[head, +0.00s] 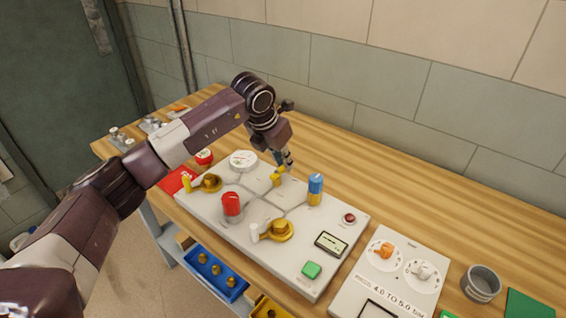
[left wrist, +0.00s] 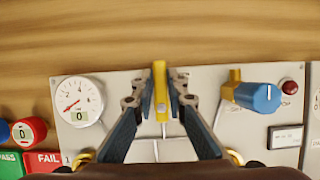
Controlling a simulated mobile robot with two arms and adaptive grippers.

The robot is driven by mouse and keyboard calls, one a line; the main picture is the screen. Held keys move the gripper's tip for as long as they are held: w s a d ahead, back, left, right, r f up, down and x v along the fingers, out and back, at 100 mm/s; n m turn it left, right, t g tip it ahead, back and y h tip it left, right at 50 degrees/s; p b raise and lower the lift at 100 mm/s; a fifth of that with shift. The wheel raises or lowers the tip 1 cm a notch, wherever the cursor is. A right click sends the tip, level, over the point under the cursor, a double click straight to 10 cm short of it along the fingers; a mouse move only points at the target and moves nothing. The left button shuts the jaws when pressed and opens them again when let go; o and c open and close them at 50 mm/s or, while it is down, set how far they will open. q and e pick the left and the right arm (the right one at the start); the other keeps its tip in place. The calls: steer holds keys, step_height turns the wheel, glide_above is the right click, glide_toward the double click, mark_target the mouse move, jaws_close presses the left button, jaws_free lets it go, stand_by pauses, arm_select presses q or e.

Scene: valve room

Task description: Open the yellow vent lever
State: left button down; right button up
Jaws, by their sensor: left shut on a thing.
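The yellow vent lever (head: 277,178) stands near the back edge of the light grey valve panel (head: 205,208). In the left wrist view the yellow lever (left wrist: 160,84) is upright in the picture, between the fingertips. My left gripper (head: 287,161) comes down on it from above and behind. In the left wrist view my left gripper (left wrist: 161,100) is shut on the lever, with one fingertip on each side. The lever's base is partly hidden in the head view. My right gripper is in neither view.
A round white gauge (head: 243,160) is left of the lever, and a blue-topped knob (head: 315,186) is right of it. A red knob (head: 231,205) and brass valves (head: 280,230) stand nearer the front. A second panel (head: 385,280) and a grey cup (head: 481,283) are at right.

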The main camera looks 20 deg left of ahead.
mark_target(273, 176)
arm_select(q)
steer(key=c, duration=1.9)
jaws_free()
steer(key=shift+r, duration=0.1)
steer(key=shift+c, duration=0.2)
steer(key=v, duration=1.2)
